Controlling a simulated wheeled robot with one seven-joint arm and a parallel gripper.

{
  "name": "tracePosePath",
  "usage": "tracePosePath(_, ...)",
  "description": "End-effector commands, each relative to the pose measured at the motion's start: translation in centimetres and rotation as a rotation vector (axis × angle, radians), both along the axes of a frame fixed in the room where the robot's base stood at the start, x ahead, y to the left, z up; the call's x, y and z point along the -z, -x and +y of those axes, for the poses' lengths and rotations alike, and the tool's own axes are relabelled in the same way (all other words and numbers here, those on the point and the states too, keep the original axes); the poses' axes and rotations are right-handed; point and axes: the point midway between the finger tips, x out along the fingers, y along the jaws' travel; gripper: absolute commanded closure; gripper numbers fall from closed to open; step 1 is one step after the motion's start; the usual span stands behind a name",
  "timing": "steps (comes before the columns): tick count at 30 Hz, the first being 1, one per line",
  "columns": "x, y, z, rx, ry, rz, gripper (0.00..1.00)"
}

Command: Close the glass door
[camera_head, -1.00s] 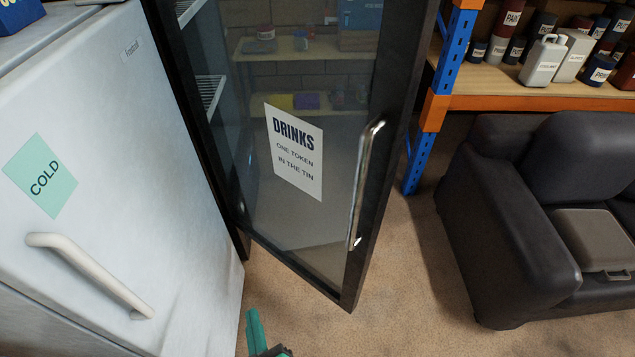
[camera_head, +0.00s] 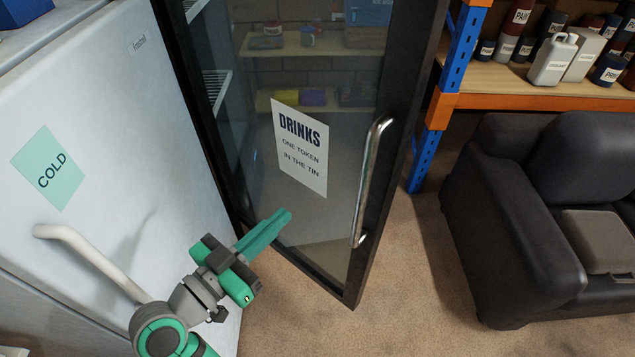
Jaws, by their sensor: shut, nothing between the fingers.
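The glass door (camera_head: 318,222) has a dark frame and stands open, swung out toward me. It carries a white "DRINKS" sign (camera_head: 300,150) and an upright metal handle (camera_head: 368,180) near its right edge. My gripper (camera_head: 284,217) is green and grey, in front of the lower left part of the glass, left of the handle. Its fingers are shut together with nothing between them. I cannot tell whether the fingertips touch the glass.
A white fridge (camera_head: 100,110) with a "COLD" label and a pale handle (camera_head: 92,260) stands close on the left. A blue and orange rack (camera_head: 450,100) with containers and a dark sofa (camera_head: 520,230) stand on the right. Brown floor (camera_head: 415,290) is free in front of the sofa.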

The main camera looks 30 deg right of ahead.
Motion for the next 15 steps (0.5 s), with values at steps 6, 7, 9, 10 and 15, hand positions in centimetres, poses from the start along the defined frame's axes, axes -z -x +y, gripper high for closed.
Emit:
tracePosePath(6,-0.2,-0.4,-1.8,0.014,-0.005,-0.008,1.0)
tracePosePath(7,-0.2,-0.5,-2.3,0.015,-0.005,-0.008,1.0)
tracePosePath(9,-0.2,-0.9,-3.5,0.015,-0.003,-0.007,1.0)
tracePosePath(10,-0.2,-1.1,-4.0,0.015,-0.004,-0.007,1.0)
tracePosePath(15,-0.1,-2.1,-7.1,0.014,-0.004,-0.007,1.0)
